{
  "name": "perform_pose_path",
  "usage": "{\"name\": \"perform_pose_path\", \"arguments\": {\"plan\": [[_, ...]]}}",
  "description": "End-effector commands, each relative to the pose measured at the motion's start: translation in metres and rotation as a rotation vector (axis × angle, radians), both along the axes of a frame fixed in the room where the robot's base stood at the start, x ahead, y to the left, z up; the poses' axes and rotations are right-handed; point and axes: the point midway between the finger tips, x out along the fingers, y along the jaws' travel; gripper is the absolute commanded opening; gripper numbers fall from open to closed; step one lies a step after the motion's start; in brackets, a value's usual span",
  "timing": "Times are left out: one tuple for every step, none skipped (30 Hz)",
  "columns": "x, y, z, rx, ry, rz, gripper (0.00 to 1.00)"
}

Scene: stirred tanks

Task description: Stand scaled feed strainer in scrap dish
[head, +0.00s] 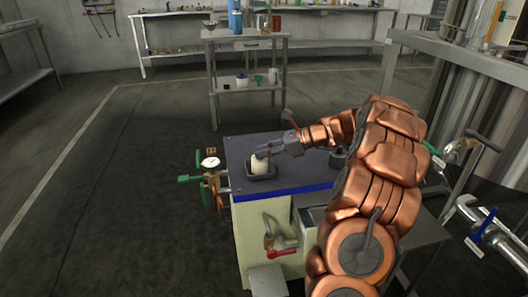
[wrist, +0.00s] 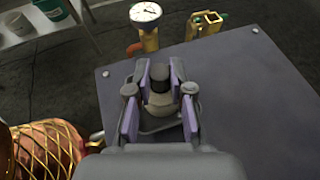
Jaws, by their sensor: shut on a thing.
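The feed strainer (head: 260,163) is a short, off-white cylinder. In the head view it is upright at the scrap dish (head: 262,177), a small dark tray on the bench top, and its lower part is hidden by the dish's near wall. My gripper (head: 268,150) reaches in from the right and is shut on the strainer's upper part. In the wrist view the strainer (wrist: 159,104) shows a dark top and pale body between the purple-padded fingers (wrist: 160,88). Part of the dish's rim shows below it. I cannot tell whether the strainer touches the dish floor.
The dark bench top (head: 238,147) is clear behind the dish. A pressure gauge (head: 210,162) with green-handled valves stands off the bench's left edge. A shelved cart (head: 245,90) stands behind.

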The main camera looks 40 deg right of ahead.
Motion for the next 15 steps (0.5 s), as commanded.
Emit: {"name": "perform_pose_path", "arguments": {"plan": [[0.0000,0.0003,-0.0002,0.002,0.000,0.001,0.00],[0.0001,0.0003,-0.0009,0.001,0.001,0.001,0.00],[0.0000,0.0003,-0.0019,0.001,0.001,0.001,0.21],[0.0000,0.0001,-0.0021,0.000,0.000,0.001,0.25],[0.0000,0.0003,-0.0022,0.000,0.000,0.001,0.28],[0.0000,0.0003,-0.0021,0.000,0.000,0.001,0.32],[0.0000,0.0003,-0.0021,0.000,0.000,0.001,0.35],[0.0000,0.0003,-0.0021,0.000,0.000,0.001,0.38],[0.0000,0.0003,-0.0023,0.000,0.000,0.001,0.42],[0.0000,0.0003,-0.0023,0.000,0.000,0.001,0.45],[0.0000,0.0003,-0.0022,0.000,0.000,0.001,0.46],[0.0000,0.0003,-0.0022,0.000,0.000,0.001,0.46],[0.0000,0.0003,-0.0023,0.000,0.000,0.001,0.46],[0.0000,0.0003,-0.0021,0.000,0.000,0.001,0.46],[0.0000,0.0003,-0.0022,0.000,0.000,0.001,0.46]]}}
